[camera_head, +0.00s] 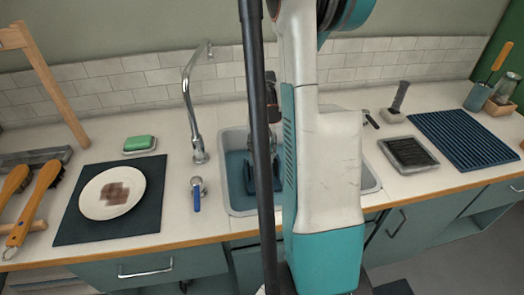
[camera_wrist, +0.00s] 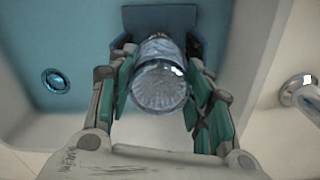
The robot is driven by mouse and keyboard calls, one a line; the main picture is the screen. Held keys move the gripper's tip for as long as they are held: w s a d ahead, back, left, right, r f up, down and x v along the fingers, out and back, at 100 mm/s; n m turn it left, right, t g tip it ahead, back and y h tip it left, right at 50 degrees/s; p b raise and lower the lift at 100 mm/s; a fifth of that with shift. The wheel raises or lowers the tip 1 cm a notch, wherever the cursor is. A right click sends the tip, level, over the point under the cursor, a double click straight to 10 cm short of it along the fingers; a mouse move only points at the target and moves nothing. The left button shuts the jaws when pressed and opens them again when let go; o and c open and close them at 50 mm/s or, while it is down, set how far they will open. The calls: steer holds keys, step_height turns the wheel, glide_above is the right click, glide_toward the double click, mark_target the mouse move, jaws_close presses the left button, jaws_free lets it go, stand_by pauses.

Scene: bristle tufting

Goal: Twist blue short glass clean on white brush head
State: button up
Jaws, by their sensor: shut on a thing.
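My gripper (camera_wrist: 160,78) is shut on the blue short glass (camera_wrist: 158,88), with green-padded fingers on both sides of it. The glass is clear with a faint blue tint, and its ribbed round base faces the wrist camera. Its far end points at a dark blue bracket (camera_wrist: 160,17) in the sink. The bracket also shows in the head view (camera_head: 265,180), partly behind my arm. I cannot make out the white brush head; the glass or my arm may hide it, so I cannot tell whether the two touch.
The sink (camera_head: 235,197) has a blue basin, with a tall tap (camera_head: 190,95) to its left and a blue-handled valve (camera_head: 197,194) nearby. A stained plate (camera_head: 100,205) lies on a dark mat (camera_head: 140,222). A ribbed blue mat (camera_head: 462,140) lies at right.

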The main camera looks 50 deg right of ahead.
steer(key=shift+m, duration=0.7)
steer(key=shift+r, duration=0.1)
steer(key=shift+r+p, duration=3.5)
steer(key=shift+r, duration=1.4)
steer(key=shift+r, duration=0.1)
